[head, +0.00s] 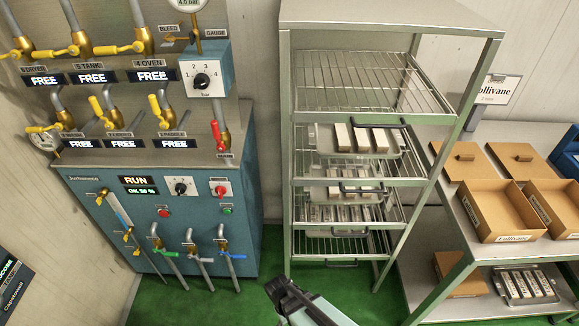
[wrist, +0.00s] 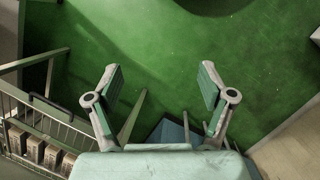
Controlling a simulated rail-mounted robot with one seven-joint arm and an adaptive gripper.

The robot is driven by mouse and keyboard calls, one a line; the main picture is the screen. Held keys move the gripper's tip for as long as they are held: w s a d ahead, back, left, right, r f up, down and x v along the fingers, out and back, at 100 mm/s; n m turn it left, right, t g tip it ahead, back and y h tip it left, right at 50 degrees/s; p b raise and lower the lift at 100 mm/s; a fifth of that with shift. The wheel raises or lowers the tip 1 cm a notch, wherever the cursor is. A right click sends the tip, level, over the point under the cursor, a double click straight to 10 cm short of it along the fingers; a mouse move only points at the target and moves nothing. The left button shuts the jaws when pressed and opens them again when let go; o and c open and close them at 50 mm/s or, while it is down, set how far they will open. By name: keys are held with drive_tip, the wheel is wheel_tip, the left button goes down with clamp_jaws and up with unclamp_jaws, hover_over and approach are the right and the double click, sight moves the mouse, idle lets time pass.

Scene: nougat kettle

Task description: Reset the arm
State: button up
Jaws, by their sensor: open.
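My gripper (wrist: 160,88) is open in the wrist view, with its two fingers apart and nothing between them. It hangs over the green floor (wrist: 165,50). In the head view part of my arm (head: 300,305) shows at the bottom middle, in front of the wire rack; the fingertips cannot be made out there.
A metal wire rack (head: 375,95) with trays of blocks stands in the middle. A blue control cabinet (head: 190,240) with valves and levers stands left. A shelf table (head: 465,205) with cardboard boxes (head: 490,215) is at right. Green floor lies open between cabinet and rack.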

drive_tip(key=s+d+f+m+g+y+b, duration=0.1)
drive_tip(key=s+d+f+m+g+b, duration=0.1)
drive_tip(key=s+d, duration=0.4)
drive_tip(key=s+d+f+m+g+y+b, duration=0.1)
drive_tip(key=s+d+f+m+g+b, duration=0.1)
drive_tip(key=s+d, duration=0.4)
drive_tip(key=d+f+m, duration=0.1)
drive_tip(key=d+m, duration=0.1)
drive_tip(key=d, duration=0.2)
drive_tip(key=shift+s+f+g, duration=0.25)
drive_tip(key=shift+s+g, duration=0.05)
drive_tip(key=shift+s, duration=0.05)
